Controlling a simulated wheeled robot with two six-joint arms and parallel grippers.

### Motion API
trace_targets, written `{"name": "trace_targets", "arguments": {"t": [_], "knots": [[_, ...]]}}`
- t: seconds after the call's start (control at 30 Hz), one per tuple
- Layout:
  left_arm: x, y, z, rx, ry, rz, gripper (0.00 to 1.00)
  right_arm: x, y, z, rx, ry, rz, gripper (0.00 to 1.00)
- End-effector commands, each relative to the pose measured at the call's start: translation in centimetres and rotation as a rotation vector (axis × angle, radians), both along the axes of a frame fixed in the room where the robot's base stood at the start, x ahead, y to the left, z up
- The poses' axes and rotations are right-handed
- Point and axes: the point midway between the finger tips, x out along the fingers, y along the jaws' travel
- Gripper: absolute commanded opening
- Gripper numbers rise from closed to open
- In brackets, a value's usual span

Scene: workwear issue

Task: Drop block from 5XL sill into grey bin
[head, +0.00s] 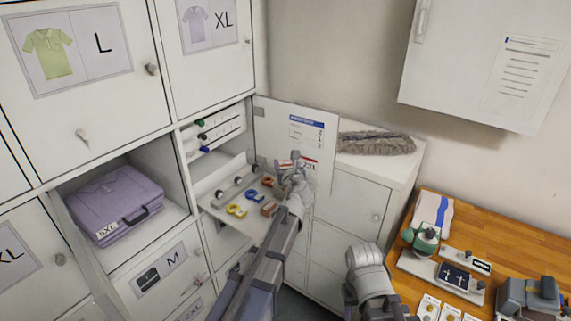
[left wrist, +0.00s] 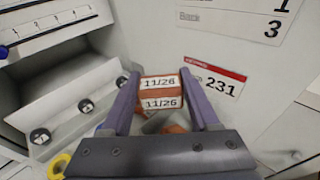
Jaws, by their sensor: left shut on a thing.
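My left gripper (head: 292,172) is in front of the open cabinet door, above the pulled-out shelf. In the left wrist view, the gripper (left wrist: 166,100) is shut on an orange-brown block (left wrist: 160,92) with white labels reading 11/26. The block is hard to make out in the head view. A purple case (head: 115,203) with a tag that seems to read 5XL sits in an open compartment at left; no block shows on its sill. I cannot make out a grey bin for certain.
An open door (head: 297,135) stands behind my left gripper. A fluffy duster (head: 375,143) lies on the white cabinet. The bench (head: 505,240) holds several tools.

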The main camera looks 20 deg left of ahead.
Motion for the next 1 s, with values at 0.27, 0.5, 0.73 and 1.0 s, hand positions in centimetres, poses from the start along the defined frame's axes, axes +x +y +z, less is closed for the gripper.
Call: {"name": "trace_targets", "arguments": {"t": [0.27, 0.5, 0.73, 1.0], "knots": [[0.0, -0.01, -1.0, 0.0, 0.0, 0.0, 0.09, 0.0, 0.0, -1.01, -0.001, 0.0, 0.003, 0.5], [0.0, 0.0, -0.97, 0.0, 0.0, 0.0, 0.75, 0.0, 0.0, -0.97, -0.001, 0.0, 0.003, 0.5], [0.0, 0.0, -0.98, 0.0, 0.0, 0.0, 0.96, 0.0, 0.0, -0.98, -0.001, 0.0, 0.003, 0.5], [-0.16, -0.06, -0.93, 0.0, 0.0, 0.0, 0.96, 0.0, -0.01, -0.93, 0.0, 0.0, 0.003, 0.5]]}}
